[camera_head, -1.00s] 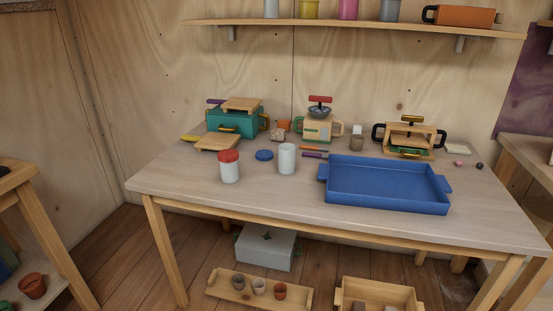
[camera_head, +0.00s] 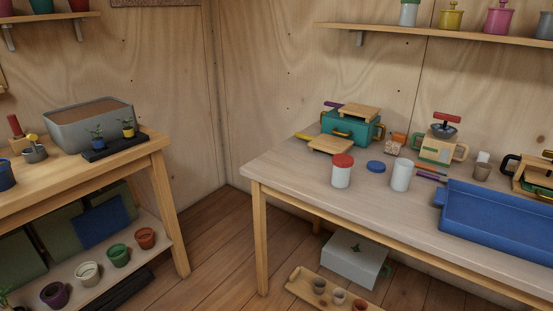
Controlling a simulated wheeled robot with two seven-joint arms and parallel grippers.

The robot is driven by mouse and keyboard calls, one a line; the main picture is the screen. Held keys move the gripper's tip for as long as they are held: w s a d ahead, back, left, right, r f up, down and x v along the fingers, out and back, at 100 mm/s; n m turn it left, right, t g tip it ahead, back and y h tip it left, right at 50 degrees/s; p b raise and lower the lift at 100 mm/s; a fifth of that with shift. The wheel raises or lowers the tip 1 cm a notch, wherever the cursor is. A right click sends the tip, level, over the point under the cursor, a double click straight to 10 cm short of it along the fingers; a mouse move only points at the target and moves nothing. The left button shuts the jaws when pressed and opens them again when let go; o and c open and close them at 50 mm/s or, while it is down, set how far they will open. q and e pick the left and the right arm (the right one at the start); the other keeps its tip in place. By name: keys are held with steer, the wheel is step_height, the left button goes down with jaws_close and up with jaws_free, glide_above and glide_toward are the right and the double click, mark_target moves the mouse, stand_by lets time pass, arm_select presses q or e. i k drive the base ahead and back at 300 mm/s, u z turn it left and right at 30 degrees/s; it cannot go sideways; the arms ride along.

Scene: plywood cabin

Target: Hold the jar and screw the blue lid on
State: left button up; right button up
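The blue lid (camera_head: 376,167) lies flat on the wooden table (camera_head: 292,176), between two white jars. The jar on its right (camera_head: 401,175) is white and upright, with no lid seen on it. The jar on its left (camera_head: 341,174) is upright and wears a red lid (camera_head: 343,160). The lid and both jars stand apart from one another. Neither of my grippers shows in the head view.
A blue tray (camera_head: 498,217) takes up the table's right side. A teal box (camera_head: 350,129), a wooden board (camera_head: 331,145) and a cream handled container (camera_head: 437,148) stand behind the jars. Another bench (camera_head: 150,151) is at the left, with open floor between.

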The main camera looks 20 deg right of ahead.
mark_target(402, 174)
steer(key=u, duration=0.35)
steer(key=i, duration=2.45)
steer(key=z, duration=4.25)
steer(key=k, duration=0.15)
steer(key=u, duration=0.25)
